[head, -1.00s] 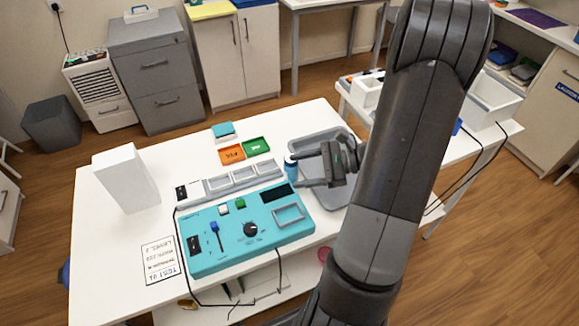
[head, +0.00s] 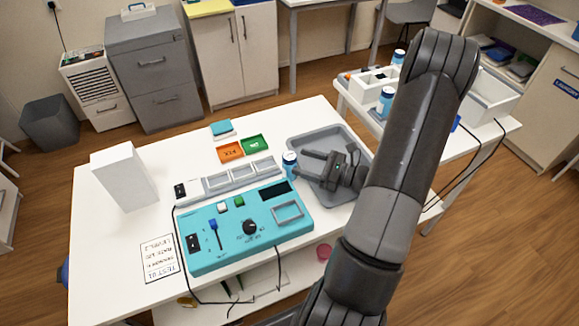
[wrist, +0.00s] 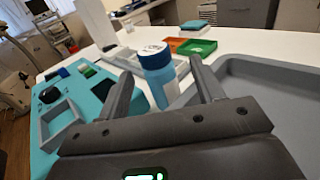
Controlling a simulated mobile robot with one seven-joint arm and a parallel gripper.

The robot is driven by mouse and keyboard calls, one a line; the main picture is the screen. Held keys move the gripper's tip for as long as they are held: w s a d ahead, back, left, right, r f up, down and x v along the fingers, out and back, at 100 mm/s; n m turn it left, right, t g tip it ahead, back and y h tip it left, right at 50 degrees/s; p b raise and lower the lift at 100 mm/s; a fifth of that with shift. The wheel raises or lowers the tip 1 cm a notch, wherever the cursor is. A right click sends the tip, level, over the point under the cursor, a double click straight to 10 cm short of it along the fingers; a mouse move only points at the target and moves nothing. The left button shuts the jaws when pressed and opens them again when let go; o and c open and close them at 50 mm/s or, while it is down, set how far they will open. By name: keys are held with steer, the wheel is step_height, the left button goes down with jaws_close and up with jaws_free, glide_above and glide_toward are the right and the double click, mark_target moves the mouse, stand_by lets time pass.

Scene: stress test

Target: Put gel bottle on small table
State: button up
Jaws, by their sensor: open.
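A blue bottle with a white band and blue cap (head: 289,163) stands upright on the white table (head: 130,235), at the left edge of a grey tray (head: 345,195). My gripper (head: 303,166) is open and empty, just right of this bottle, low over the tray with its fingers pointing left at it. In the wrist view the bottle (wrist: 158,78) stands between and just beyond the two fingertips, apart from them. A smaller white side table (head: 495,131) stands at the right, partly hidden by my arm. I cannot read the bottle's label.
Similar blue bottles (head: 387,97) and white bins (head: 492,95) stand on the side table. A teal control panel (head: 215,255) lies in front of the bottle. Orange (head: 230,151) and green trays lie behind it. A white box (head: 125,180) stands at the left.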

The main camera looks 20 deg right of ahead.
mark_target(289, 155)
steer(key=x, duration=0.5)
steer(key=shift+s+a+r, duration=0.15)
steer(key=shift+a+r, duration=0.05)
steer(key=shift+r, duration=0.1)
steer(key=shift+c, duration=0.3)
steer(key=c, duration=1.1)
steer(key=shift+r, duration=0.15)
